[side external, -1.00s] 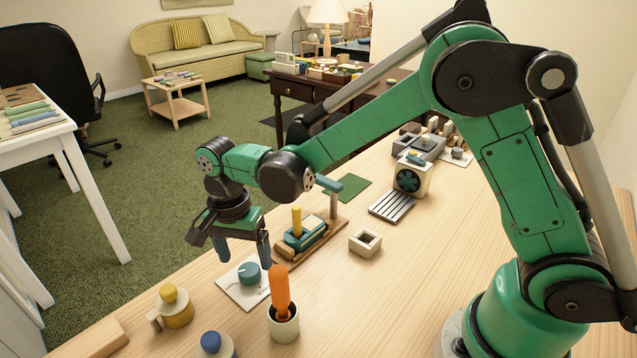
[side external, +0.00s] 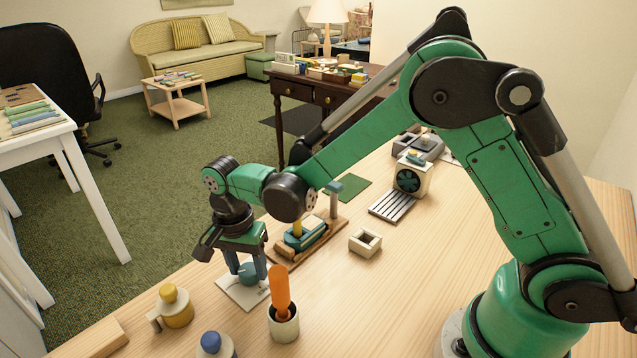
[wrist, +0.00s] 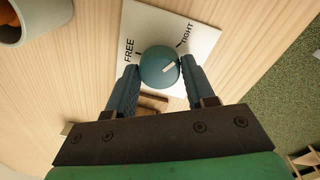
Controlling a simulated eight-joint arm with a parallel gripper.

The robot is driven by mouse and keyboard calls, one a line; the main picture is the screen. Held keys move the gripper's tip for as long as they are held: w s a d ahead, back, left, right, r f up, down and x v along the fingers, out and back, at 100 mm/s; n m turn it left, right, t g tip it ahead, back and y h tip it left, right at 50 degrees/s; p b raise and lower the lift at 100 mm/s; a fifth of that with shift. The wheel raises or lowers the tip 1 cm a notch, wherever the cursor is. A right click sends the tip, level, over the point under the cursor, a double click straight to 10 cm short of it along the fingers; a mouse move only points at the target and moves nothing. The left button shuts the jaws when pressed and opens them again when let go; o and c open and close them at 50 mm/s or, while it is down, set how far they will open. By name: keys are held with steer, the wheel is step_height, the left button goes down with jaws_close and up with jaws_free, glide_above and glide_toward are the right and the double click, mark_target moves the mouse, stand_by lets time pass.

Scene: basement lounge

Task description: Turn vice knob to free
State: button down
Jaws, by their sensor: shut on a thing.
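The vice knob (side external: 249,273) is a round teal dial on a white plate (side external: 234,294) near the table's left edge. In the wrist view the knob (wrist: 155,76) has a pale pointer mark slanting up and right, towards the printed word TIGHT. The word FREE is printed on the plate (wrist: 150,22) to the left. My gripper (side external: 247,270) points down over the plate, its two blue fingers shut on opposite sides of the knob. Beside the plate, a wooden board (side external: 285,261) carries a teal block with a yellow peg; my arm partly hides it.
An orange-handled tool (side external: 280,288) stands in a pale cup (side external: 284,324) close to the gripper. A yellow-topped jar (side external: 175,307) and a blue-knobbed one (side external: 212,345) stand in front. A hollow square block (side external: 365,243) and slatted rack (side external: 391,205) lie to the right.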

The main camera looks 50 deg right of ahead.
steer(key=shift+n, duration=0.3)
steer(key=n, duration=0.5)
steer(key=shift+n, duration=0.3)
steer(key=n, duration=0.5)
steer(key=shift+t, duration=0.4)
steer(key=n, duration=0.6)
steer(key=shift+s+n, duration=0.1)
steer(key=shift+n, duration=0.3)
steer(key=n, duration=0.5)
steer(key=shift+n+t, duration=0.3)
steer(key=shift+n, duration=0.1)
steer(key=shift+c, duration=1.5)
jaws_free()
